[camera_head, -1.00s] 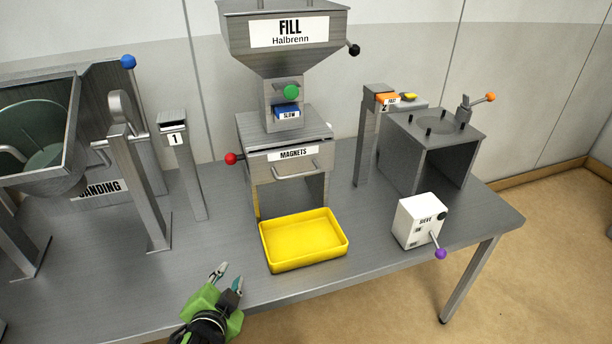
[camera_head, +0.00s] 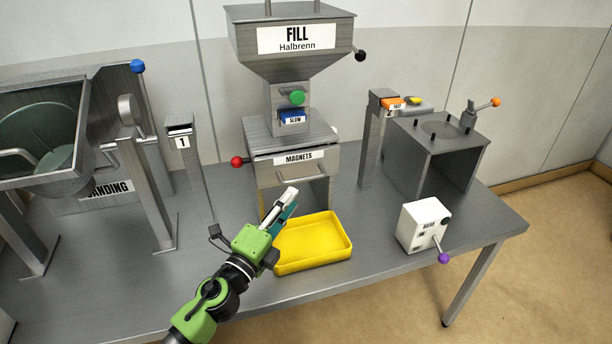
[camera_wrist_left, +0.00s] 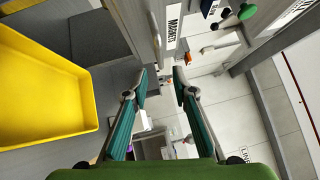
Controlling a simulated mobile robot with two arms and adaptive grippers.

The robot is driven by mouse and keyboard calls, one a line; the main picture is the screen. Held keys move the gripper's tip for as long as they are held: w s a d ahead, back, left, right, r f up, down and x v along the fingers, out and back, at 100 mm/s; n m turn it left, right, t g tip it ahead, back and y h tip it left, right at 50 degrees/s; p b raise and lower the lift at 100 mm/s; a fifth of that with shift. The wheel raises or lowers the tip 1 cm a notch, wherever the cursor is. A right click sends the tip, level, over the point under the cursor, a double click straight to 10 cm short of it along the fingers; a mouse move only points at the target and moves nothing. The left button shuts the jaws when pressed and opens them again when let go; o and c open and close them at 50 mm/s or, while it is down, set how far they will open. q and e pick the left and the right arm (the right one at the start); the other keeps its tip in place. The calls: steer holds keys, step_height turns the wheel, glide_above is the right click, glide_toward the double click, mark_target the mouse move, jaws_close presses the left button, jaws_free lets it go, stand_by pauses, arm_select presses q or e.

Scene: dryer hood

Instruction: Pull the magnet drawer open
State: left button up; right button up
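The magnet drawer (camera_head: 318,160) is the metal front labelled MAGNETS, below the blue SLOW block of the hopper unit. It looks closed. My left gripper (camera_head: 290,197) is in front of and just below the drawer, over the yellow tray's back left edge. In the left wrist view the fingers (camera_wrist_left: 162,86) are apart with nothing between them, and the MAGNETS label (camera_wrist_left: 172,25) is beyond their tips. I cannot tell whether they touch the handle. My right gripper is not in view.
A yellow tray (camera_head: 340,258) stands below the drawer, close to my left gripper. A red knob (camera_head: 237,162) sticks out left of the drawer. A white SIEVE box (camera_head: 410,240) with a purple-tipped lever stands at the right. Bare tabletop lies left of the tray.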

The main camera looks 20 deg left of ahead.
mark_target(306, 180)
arm_select(q)
steer(key=p+x, duration=0.1)
steer(key=x, duration=0.8)
steer(key=shift+s, duration=0.1)
jaws_close()
